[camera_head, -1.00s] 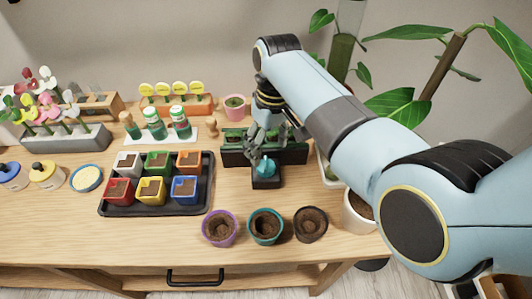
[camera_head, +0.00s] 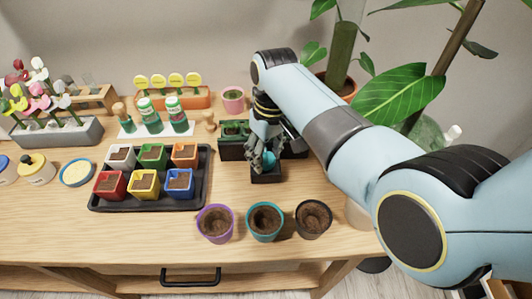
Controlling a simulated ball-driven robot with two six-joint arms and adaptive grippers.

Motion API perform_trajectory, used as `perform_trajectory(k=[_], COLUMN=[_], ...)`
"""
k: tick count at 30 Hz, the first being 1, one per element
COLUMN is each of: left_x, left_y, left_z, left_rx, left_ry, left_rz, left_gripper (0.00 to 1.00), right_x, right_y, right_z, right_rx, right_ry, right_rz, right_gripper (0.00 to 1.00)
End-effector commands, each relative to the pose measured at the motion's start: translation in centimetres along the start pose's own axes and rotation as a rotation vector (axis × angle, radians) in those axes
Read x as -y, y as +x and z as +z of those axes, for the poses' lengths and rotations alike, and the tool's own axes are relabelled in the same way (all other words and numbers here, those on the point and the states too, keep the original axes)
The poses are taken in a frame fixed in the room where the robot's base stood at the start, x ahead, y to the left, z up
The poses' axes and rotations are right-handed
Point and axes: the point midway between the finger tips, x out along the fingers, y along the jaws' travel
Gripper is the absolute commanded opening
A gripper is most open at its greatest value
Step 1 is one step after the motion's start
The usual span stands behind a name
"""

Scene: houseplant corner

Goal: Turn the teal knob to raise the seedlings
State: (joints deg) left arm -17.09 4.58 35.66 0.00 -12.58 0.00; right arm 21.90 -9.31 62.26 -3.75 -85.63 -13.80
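The teal knob (camera_head: 267,162) sits on a small dark block (camera_head: 266,177) at the front of a dark green planter box (camera_head: 233,150). My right gripper (camera_head: 264,154) reaches down over the knob from the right arm, with its fingers around or just beside it. The fingers and knob are small and overlap, so I cannot tell whether they touch or how far the fingers are closed. Some green seedlings (camera_head: 236,128) show low in the planter box; its right part is hidden behind my arm and gripper. My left gripper is not in view.
A black tray (camera_head: 203,195) with several coloured pots stands left of the knob block. Purple (camera_head: 203,225), teal (camera_head: 252,225) and black (camera_head: 301,222) rimmed soil pots stand in front. A pink pot (camera_head: 233,103) is behind. Large leaves (camera_head: 400,98) rise at right.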

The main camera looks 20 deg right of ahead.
Motion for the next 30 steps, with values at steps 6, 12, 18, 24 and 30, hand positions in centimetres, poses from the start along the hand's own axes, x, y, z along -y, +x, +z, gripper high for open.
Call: perform_trajectory(k=[6,12,18,24,30], left_x=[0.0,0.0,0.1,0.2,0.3], left_y=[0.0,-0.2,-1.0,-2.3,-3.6], left_z=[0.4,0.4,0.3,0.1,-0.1], left_rx=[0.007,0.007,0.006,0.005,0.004], left_ry=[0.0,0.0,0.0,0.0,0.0], left_rz=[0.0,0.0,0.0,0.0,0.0], left_gripper=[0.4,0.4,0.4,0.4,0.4], right_x=[0.0,0.0,0.0,0.0,0.0], right_y=[0.0,0.0,-0.1,-0.3,-0.2], right_z=[0.0,0.1,0.1,0.1,0.2], right_rx=[0.001,0.001,-0.005,-0.016,-0.032], right_ry=[0.0,0.012,0.082,0.224,0.41], right_rz=[0.0,0.0,0.0,0.0,0.0], right_gripper=[0.12,0.12,0.12,0.12,0.12])
